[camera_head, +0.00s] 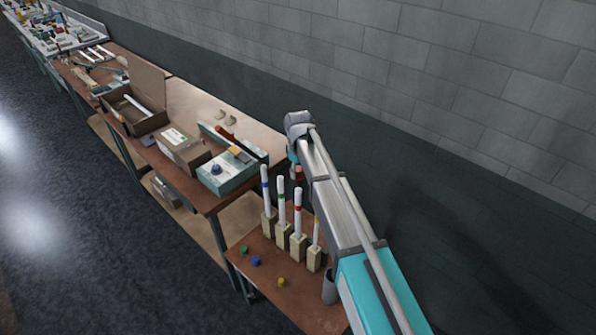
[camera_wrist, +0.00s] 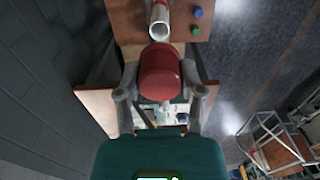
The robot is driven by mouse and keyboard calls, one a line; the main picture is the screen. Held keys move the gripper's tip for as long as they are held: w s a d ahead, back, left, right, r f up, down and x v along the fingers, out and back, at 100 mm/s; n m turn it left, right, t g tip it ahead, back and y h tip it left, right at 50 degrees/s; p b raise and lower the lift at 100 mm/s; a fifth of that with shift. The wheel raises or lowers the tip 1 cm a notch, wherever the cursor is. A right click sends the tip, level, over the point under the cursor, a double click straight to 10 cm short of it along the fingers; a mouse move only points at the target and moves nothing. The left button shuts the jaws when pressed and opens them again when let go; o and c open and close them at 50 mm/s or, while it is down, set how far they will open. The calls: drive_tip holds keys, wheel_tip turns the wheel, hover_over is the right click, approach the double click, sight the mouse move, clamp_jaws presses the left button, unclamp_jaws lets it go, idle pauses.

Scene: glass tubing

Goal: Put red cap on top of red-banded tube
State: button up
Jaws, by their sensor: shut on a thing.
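My gripper (camera_wrist: 159,75) is shut on the red cap (camera_wrist: 161,70), which sits between its two fingers in the wrist view. In the head view, my gripper (camera_head: 296,168) is near the upper end of the red-banded tube (camera_head: 297,212), partly hidden by my arm. That tube stands upright in a wooden block. In the wrist view, the open white end of a tube (camera_wrist: 159,24) shows just past the cap's upper edge, with a hint of red farther along it. The cap looks apart from the tube, but the gap is hard to judge.
Blue-banded (camera_head: 265,188), green-banded (camera_head: 281,202) and yellow-banded (camera_head: 316,234) tubes stand close by in blocks. Green (camera_head: 244,249), blue (camera_head: 256,260) and yellow (camera_head: 281,282) caps lie on the table in front. A dark cup (camera_head: 329,289) stands at right. Boxes (camera_head: 184,150) crowd the bench behind.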

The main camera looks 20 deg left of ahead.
sight(298, 190)
drive_tip(key=shift+f+b, duration=2.85)
drive_tip(key=shift+f, duration=0.15)
drive_tip(key=shift+f+b, duration=1.3)
idle(1.2)
idle(0.3)
drive_tip(key=o, duration=0.8)
drive_tip(key=shift+o, duration=0.2)
drive_tip(key=shift+o, duration=0.6)
drive_tip(key=shift+r, duration=0.1)
drive_tip(key=shift+r+p, duration=3.95)
drive_tip(key=shift+p, duration=0.05)
